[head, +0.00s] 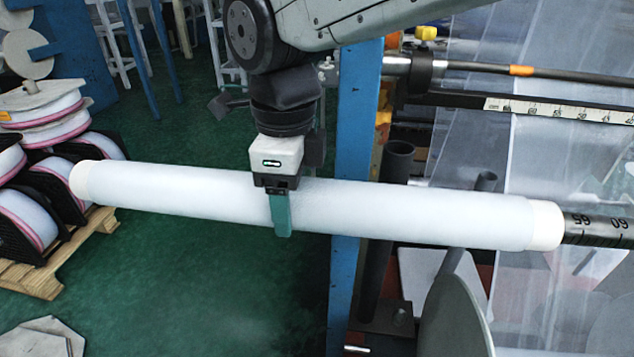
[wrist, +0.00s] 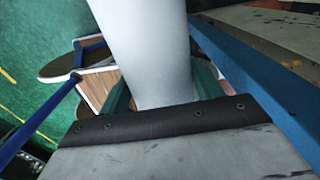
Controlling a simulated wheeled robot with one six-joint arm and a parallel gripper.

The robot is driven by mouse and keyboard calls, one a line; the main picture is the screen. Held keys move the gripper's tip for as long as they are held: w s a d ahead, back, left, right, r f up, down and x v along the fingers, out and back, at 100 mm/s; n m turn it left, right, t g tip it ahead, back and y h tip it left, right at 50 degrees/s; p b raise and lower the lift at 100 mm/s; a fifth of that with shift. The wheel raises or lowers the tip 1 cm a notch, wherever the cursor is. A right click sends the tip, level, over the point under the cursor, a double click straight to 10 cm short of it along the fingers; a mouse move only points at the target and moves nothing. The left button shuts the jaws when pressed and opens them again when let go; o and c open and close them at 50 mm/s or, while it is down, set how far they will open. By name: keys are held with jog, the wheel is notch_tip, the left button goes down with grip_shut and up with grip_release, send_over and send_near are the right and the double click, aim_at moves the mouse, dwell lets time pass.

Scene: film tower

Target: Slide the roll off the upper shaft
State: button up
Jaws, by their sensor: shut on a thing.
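The white roll (head: 400,207) lies nearly level across the head view, tilting slightly down to the right. Its left end hangs free in the air. Its right end still meets the dark shaft with printed numbers (head: 600,229), which shows beyond the roll; how far the shaft reaches inside is hidden. My gripper (head: 281,213) is shut around the roll near its middle, coming from above, with one green finger showing in front. In the wrist view the roll (wrist: 150,50) runs between the green fingers (wrist: 162,95).
A blue post (head: 356,130) stands behind the roll, right of my gripper. Another shaft with an orange band (head: 522,70) and a ruled bar (head: 560,108) lie at upper right. Spools in black racks (head: 62,192) sit on a wooden pallet (head: 60,262) near the roll's left end. Green floor is open below.

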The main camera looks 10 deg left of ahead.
aim_at(172, 171)
jog(key=shift+s+a, duration=0.15)
jog(key=shift+a, duration=1.9)
jog(key=shift+s+a, duration=0.15)
jog(key=shift+a, duration=1.9)
jog(key=shift+s+a, duration=0.15)
jog(key=shift+a, duration=1.9)
jog(key=shift+s+a+r, duration=0.1)
jog(key=shift+s+a, duration=0.05)
jog(key=shift+a, duration=1.9)
jog(key=shift+s, duration=0.1)
